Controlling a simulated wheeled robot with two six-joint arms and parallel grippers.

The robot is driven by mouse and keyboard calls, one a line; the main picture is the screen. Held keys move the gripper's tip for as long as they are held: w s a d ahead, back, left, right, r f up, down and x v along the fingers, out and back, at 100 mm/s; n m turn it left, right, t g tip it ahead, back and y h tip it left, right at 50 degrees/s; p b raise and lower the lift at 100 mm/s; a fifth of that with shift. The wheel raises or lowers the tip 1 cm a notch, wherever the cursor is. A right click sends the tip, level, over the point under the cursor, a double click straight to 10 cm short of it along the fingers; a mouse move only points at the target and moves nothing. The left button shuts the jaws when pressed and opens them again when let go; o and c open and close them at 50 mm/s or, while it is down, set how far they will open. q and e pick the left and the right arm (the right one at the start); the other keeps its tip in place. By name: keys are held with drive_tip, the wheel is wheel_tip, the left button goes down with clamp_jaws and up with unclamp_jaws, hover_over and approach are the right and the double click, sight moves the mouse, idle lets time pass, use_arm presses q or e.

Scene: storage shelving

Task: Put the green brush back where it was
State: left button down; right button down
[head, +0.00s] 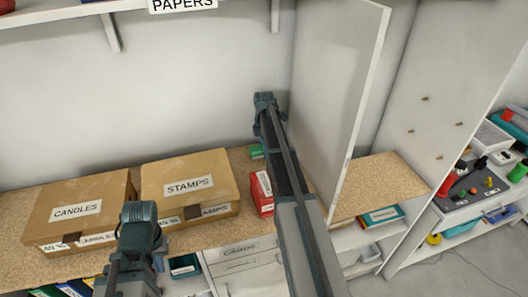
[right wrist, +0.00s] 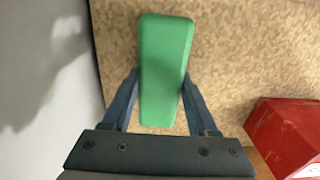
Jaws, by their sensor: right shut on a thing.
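The green brush (right wrist: 165,65) shows from above in the right wrist view as a smooth green block. It lies between the two fingers of my right gripper (right wrist: 160,85), which is shut on it. The brush is over the speckled tan counter; I cannot tell whether it touches it. In the head view a small part of the green brush (head: 257,151) shows beside my right arm, at the back of the counter near the wall. My left arm is at the lower left in front of the boxes; its fingers cannot be made out.
A red box (head: 263,194) stands close by on the counter (head: 233,223), and also in the right wrist view (right wrist: 288,135). Cardboard boxes marked STAMPS (head: 190,170) and CANDLES (head: 78,190) stand left. A white upright panel (head: 340,90) rises on the right.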

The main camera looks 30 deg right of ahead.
drive_tip(key=shift+f, duration=0.2)
drive_tip(key=shift+c, duration=0.9)
unclamp_jaws()
drive_tip(key=shift+r, duration=0.1)
drive_tip(key=shift+r, duration=0.1)
wheel_tip(320, 180, up, 12)
drive_tip(key=p, duration=1.2)
drive_tip(key=shift+s, duration=0.1)
